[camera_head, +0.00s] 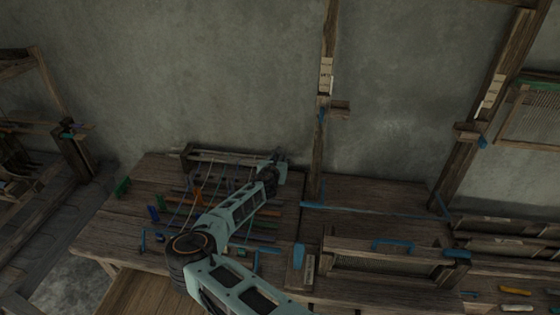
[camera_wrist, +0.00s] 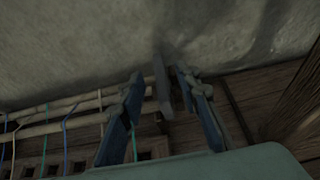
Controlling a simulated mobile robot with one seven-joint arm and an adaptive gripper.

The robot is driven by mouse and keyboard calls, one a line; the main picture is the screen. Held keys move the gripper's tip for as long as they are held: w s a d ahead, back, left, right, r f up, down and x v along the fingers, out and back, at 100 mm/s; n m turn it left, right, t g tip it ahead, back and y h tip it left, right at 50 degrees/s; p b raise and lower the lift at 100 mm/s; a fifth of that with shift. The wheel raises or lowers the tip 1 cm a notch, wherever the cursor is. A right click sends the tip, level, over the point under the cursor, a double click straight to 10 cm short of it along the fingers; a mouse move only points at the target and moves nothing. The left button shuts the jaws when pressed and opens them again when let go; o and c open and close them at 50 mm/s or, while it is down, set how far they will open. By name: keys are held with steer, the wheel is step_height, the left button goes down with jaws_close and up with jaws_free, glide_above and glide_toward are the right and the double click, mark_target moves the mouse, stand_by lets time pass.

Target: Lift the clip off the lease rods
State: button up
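The lease rods (camera_wrist: 62,113) are pale sticks with coloured threads over them at the left of the wrist view. In the head view the rods (camera_head: 228,157) lie along the back of the wooden bench. A narrow grey upright piece, apparently the clip (camera_wrist: 161,86), stands at the rods' right end. My gripper (camera_wrist: 160,88) is open, its blue fingers on either side of this piece with gaps showing. In the head view my gripper (camera_head: 278,161) is at the rods' right end and hides the clip there. I cannot tell whether any finger touches the rods.
The grey wall rises close behind the rods. A wooden post (camera_head: 318,150) stands just right of my gripper. Several coloured tools lie on the bench (camera_head: 100,232) below my arm. A wooden reed frame (camera_head: 385,262) is to the right.

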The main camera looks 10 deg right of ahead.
steer(key=shift+p+x, duration=0.3)
steer(key=shift+x, duration=1.45)
steer(key=shift+a, duration=0.1)
jaws_close()
